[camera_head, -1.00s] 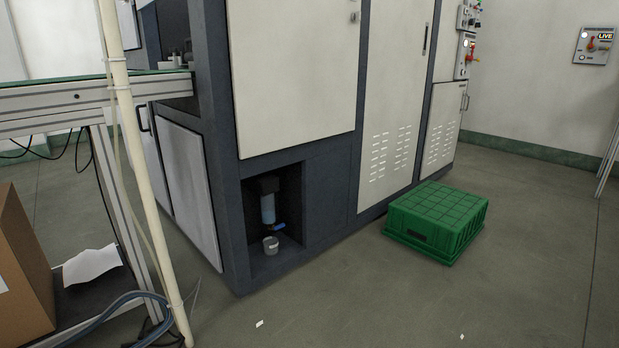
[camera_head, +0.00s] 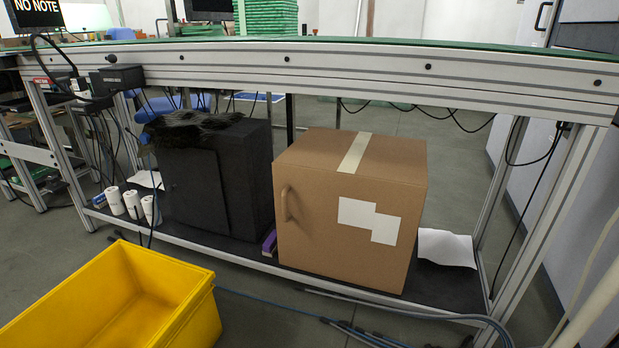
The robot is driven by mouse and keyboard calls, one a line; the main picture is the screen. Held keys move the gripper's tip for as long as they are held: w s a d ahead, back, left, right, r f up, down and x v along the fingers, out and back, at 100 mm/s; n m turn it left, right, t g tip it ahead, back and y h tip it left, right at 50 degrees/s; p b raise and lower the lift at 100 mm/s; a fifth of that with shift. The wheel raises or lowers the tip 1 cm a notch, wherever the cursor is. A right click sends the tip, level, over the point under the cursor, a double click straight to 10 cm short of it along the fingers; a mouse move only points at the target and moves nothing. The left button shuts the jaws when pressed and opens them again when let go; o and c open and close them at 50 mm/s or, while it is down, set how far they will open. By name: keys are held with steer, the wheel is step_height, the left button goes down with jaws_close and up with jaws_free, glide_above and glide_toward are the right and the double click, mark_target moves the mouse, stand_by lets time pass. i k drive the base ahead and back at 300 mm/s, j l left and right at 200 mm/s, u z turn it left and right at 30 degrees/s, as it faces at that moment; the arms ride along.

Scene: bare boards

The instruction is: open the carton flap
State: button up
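A brown cardboard carton (camera_head: 330,245) stands on the dark lower shelf under a long workbench, right of the picture's middle. Its front face carries a handle (camera_head: 287,204) near the left edge and two overlapping white labels (camera_head: 370,219). The front looks closed. My gripper is not in view.
The metal-framed workbench (camera_head: 287,66) spans the view above the carton. A black cabinet (camera_head: 215,180) stands left of the carton. A yellow bin (camera_head: 120,295) is on the floor at front left. Cables (camera_head: 370,335) lie on the floor before the shelf. White paper (camera_head: 447,248) lies right of the carton.

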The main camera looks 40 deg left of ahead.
mark_target(353, 230)
steer(key=i+j+u, duration=0.15)
steer(key=u, duration=0.15)
steer(key=i+u, duration=0.25)
steer(key=i, duration=0.15)
steer(key=i+j+z, duration=0.4)
steer(key=i+j, duration=0.15)
steer(key=j, duration=0.25)
